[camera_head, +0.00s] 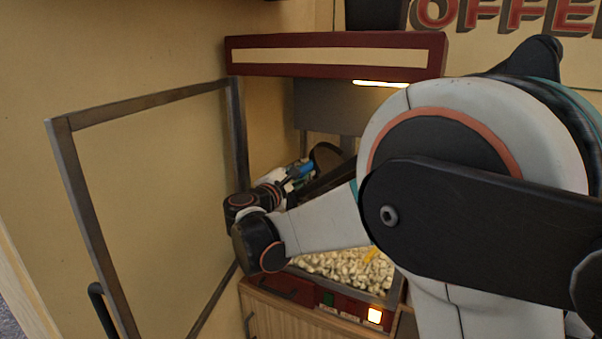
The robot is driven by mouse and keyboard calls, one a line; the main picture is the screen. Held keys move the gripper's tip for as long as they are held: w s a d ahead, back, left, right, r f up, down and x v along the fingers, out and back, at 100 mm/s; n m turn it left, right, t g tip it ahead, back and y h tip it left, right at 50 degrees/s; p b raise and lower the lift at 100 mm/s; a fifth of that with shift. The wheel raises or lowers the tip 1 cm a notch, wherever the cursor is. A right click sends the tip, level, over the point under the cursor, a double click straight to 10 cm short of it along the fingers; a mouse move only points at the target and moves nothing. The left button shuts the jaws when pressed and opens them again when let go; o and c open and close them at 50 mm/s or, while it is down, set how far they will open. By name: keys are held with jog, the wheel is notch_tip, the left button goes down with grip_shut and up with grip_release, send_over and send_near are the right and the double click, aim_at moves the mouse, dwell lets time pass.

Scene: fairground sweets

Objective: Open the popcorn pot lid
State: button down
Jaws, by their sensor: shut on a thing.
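The popcorn pot hangs inside the popcorn machine, mostly hidden behind my arm. A dark curved edge (327,155), which looks like the pot lid, shows under the grey panel. My gripper (302,171) reaches into the cabinet from the left side of the arm, right at this dark edge. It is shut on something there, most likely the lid. The fingertips and the contact are too small and covered to see clearly. How far the lid is tilted cannot be told.
The machine's framed door (155,100) stands wide open to the left, close to my wrist. Popcorn (345,266) fills the cabinet floor. A red top (335,55) overhangs the opening. A lit button (375,315) and a green one (328,299) are on the front panel.

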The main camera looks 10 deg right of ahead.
dwell(0.3)
jog(key=c, duration=1.4)
grip_release()
jog(key=shift+o, duration=0.2)
jog(key=v, duration=1.2)
